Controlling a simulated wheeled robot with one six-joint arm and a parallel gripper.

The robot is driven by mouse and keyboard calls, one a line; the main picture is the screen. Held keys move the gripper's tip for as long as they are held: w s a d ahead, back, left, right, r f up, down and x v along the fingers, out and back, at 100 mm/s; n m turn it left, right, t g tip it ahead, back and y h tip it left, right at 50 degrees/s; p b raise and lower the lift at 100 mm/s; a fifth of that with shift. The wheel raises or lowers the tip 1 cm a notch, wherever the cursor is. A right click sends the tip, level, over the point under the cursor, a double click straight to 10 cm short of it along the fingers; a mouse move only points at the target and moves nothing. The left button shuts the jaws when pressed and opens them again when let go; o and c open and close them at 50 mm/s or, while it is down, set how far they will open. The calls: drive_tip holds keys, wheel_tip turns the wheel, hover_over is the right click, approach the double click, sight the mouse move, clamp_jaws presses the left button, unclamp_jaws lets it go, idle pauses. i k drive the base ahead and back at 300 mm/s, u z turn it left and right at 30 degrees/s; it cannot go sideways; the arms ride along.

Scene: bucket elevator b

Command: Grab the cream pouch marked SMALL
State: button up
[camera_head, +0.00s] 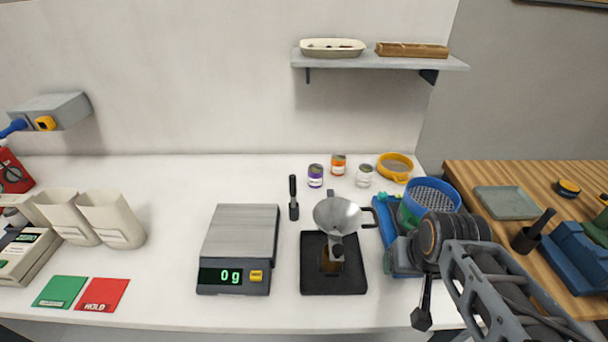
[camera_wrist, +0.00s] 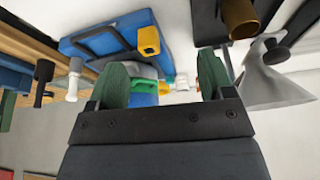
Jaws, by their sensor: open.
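Two cream pouches stand upright side by side at the left of the white counter in the head view: one on the left (camera_head: 68,217) and one on the right (camera_head: 111,221). Each has a label low on its front, too small to read, so I cannot tell which is marked SMALL. My gripper (camera_wrist: 163,64) shows in the wrist view with its two green fingers apart and nothing between them. It is near the blue equipment and the metal funnel, far to the right of the pouches. No pouch is recognisable in the wrist view.
A scale (camera_head: 240,238) reading 0 g and a funnel (camera_head: 338,214) on a black stand lie between the pouches and my arm. Green (camera_head: 60,291) and red (camera_head: 103,294) cards lie before the pouches. The counter between pouches and scale is clear.

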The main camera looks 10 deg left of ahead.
sight(112, 218)
drive_tip(key=u, duration=2.5)
drive_tip(key=k, duration=0.55)
drive_tip(key=u, duration=0.95)
drive_tip(key=i, duration=1.2)
drive_tip(key=z, duration=0.6)
drive_tip(key=i, duration=0.9)
drive_tip(key=z, duration=1.35)
drive_tip(key=i, duration=0.35)
drive_tip(key=z, duration=0.3)
